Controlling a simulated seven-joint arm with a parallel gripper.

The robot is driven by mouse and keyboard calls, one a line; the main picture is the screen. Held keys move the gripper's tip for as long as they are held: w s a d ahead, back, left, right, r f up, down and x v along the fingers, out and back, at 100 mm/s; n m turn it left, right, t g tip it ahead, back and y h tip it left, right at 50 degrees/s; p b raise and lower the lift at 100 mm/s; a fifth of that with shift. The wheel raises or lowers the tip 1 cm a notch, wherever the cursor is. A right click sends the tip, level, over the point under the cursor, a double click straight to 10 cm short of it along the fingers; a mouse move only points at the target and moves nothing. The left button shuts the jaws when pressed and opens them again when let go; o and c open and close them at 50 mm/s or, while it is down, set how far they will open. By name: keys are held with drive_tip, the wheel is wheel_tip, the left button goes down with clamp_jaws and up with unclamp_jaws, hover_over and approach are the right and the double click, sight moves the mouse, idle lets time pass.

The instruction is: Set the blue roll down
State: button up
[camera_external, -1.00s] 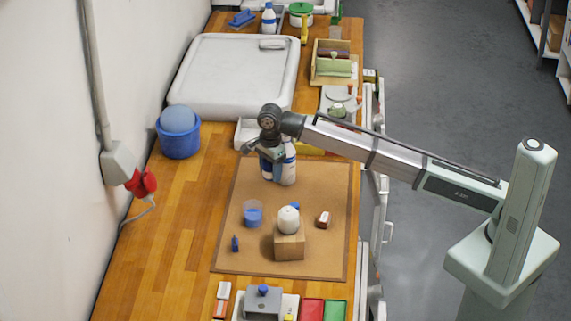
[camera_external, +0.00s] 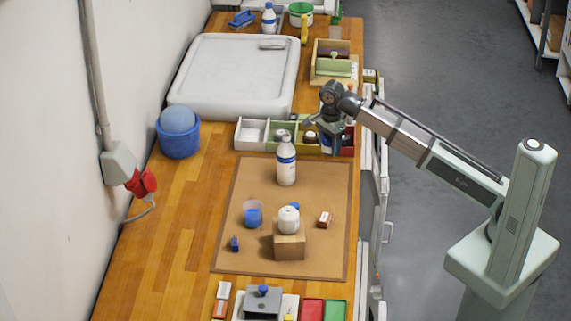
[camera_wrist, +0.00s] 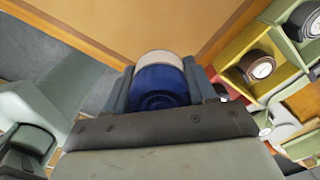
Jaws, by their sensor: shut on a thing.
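My gripper (camera_external: 327,137) is shut on the blue roll (camera_wrist: 160,85), which shows between the fingers in the wrist view with a pale rim at its far side. In the external view the blue roll (camera_external: 327,147) is partly hidden by the fingers, near the right end of the divided tray. The divided tray (camera_external: 252,147) has white, green, yellow and red compartments. Dark rolls with pale centres (camera_wrist: 261,68) sit in some of its compartments in the wrist view. Whether the held roll touches anything below cannot be told.
A white bottle with a blue label (camera_external: 286,168) stands on the brown mat (camera_external: 255,175), close to the tray. A white round thing (camera_external: 289,218) rests on a wooden block (camera_external: 289,248). A blue-filled cup (camera_external: 252,216) stands nearby. Bare wood lies left of the mat.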

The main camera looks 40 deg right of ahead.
sight(328, 176)
drive_tip(key=shift+d+f, duration=0.1)
drive_tip(key=shift+f, duration=4.85)
drive_tip(key=shift+f, duration=0.15)
drive_tip(key=o, duration=1)
drive_tip(key=shift+o, duration=0.2)
wheel_tip(328, 176, up, 12)
drive_tip(key=shift+r, duration=0.15)
